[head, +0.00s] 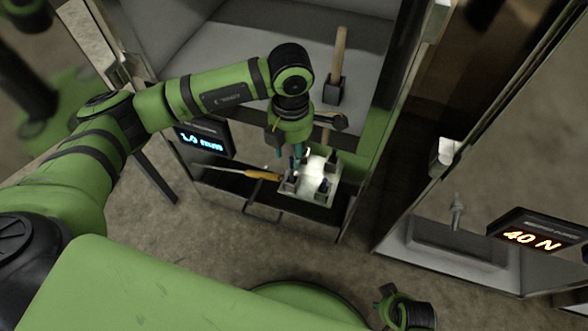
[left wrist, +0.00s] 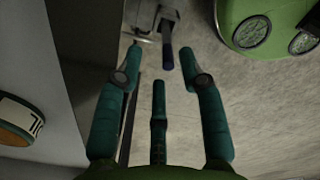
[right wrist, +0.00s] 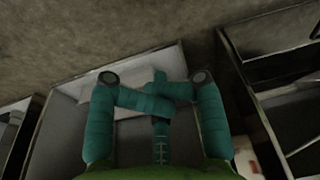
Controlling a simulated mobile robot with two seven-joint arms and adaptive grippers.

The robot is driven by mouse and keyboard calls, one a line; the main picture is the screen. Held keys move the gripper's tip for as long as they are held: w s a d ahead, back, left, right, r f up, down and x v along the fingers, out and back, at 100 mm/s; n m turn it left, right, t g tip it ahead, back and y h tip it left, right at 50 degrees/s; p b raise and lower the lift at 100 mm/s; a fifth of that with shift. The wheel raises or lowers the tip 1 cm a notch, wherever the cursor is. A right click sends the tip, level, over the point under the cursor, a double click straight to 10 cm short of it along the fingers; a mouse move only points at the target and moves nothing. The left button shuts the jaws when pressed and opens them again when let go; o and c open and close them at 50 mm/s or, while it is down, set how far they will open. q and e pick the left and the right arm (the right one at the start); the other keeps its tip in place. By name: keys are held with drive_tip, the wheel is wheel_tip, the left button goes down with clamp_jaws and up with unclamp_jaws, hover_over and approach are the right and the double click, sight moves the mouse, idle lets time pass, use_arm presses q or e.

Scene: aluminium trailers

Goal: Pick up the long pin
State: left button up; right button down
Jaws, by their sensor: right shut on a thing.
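A small light metal block (head: 313,203) with several dark upright pins sits at the trailer's edge in the head view. One pin (head: 324,186) stands at its right side. I cannot tell which is the long pin. My left gripper (head: 298,158) hangs over the block's left side, fingers down. In the left wrist view its teal fingers are open, and a dark blue-tipped pin (left wrist: 167,58) shows beyond the fingertips, apart from them. My right gripper (head: 405,308) is low in the head view, away from the block. In the right wrist view its fingers (right wrist: 155,95) are curled together; whatever they hold is hidden.
A yellow-handled tool (head: 262,175) lies left of the block. A wooden-handled tool (head: 340,60) stands behind it. A display (head: 203,138) reads 1.0 mm and another (head: 530,238) reads 40 N. A metal peg (head: 457,210) stands at right. Floor is clear between the trailers.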

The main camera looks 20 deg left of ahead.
sight(292, 167)
use_arm(q)
drive_tip(key=f, duration=0.2)
drive_tip(key=s+f, duration=0.1)
drive_tip(key=f, duration=0.1)
drive_tip(key=shift+d+f+b, duration=0.1)
drive_tip(key=shift+f+b, duration=0.15)
drive_tip(key=shift+b, duration=0.05)
drive_tip(key=shift+w+f, duration=0.15)
drive_tip(key=shift+f, duration=0.2)
clamp_jaws()
